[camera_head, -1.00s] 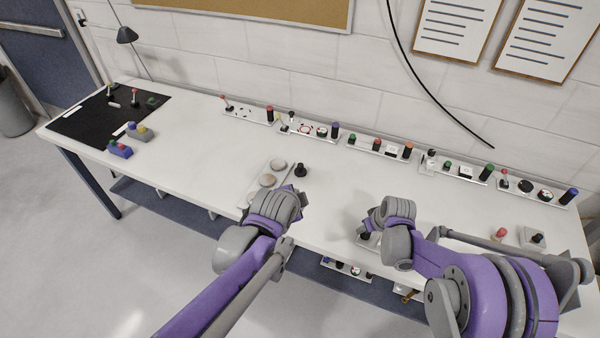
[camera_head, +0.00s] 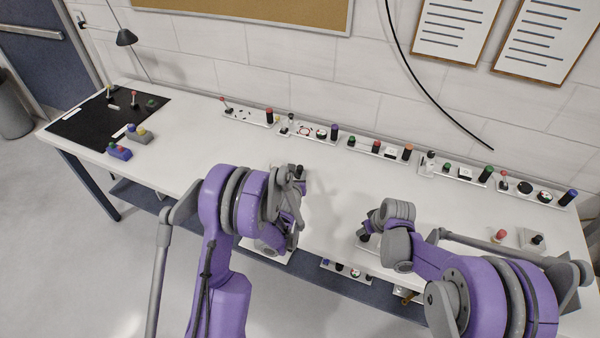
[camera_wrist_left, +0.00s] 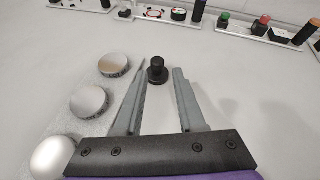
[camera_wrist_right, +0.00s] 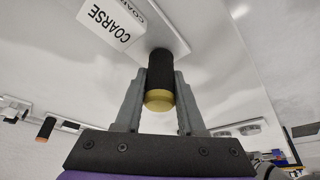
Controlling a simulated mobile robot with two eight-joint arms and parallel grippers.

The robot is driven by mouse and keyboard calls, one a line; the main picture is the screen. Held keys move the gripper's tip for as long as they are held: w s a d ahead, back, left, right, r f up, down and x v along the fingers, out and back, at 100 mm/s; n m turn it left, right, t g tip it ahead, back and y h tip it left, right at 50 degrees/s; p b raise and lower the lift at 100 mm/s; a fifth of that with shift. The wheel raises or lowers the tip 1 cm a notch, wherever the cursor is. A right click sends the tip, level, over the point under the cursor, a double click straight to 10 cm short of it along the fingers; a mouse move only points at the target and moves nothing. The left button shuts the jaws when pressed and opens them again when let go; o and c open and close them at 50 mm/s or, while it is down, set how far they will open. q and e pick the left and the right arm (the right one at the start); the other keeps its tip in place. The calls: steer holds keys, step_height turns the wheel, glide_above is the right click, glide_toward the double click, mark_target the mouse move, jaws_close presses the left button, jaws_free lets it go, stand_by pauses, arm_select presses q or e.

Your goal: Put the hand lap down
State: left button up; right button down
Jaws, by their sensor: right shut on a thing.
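My left gripper (camera_head: 297,183) is open over the table. In the left wrist view a black knob on a round base (camera_wrist_left: 157,72) stands upright between and just beyond its fingertips, apart from them; its top shows in the head view (camera_head: 299,169). My right gripper (camera_wrist_right: 160,75) is shut on a black cylinder with a gold end (camera_wrist_right: 158,99). The cylinder's far end meets or overlaps a white plate labelled COARSE (camera_wrist_right: 150,22); I cannot tell if it touches. I cannot tell which of these two pieces is the hand lap.
Several round mirror-like discs (camera_wrist_left: 89,101) sit on a pale plate left of the knob. Control panels (camera_head: 376,146) line the wall edge. A black mat (camera_head: 75,125) and two small button boxes (camera_head: 119,151) are at the left.

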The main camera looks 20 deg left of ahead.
mark_target(301, 165)
arm_select(q)
steer(key=shift+w+a+f+m, duration=0.25)
steer(key=shift+w+f+m, duration=0.05)
steer(key=shift+f+m, duration=0.35)
steer(key=x, duration=0.6)
steer(key=shift+w+a+f, duration=0.1)
steer(key=shift+w+f, duration=0.1)
steer(key=shift+w, duration=0.1)
steer(key=x, duration=0.5)
steer(key=shift+f, duration=0.3)
jaws_close()
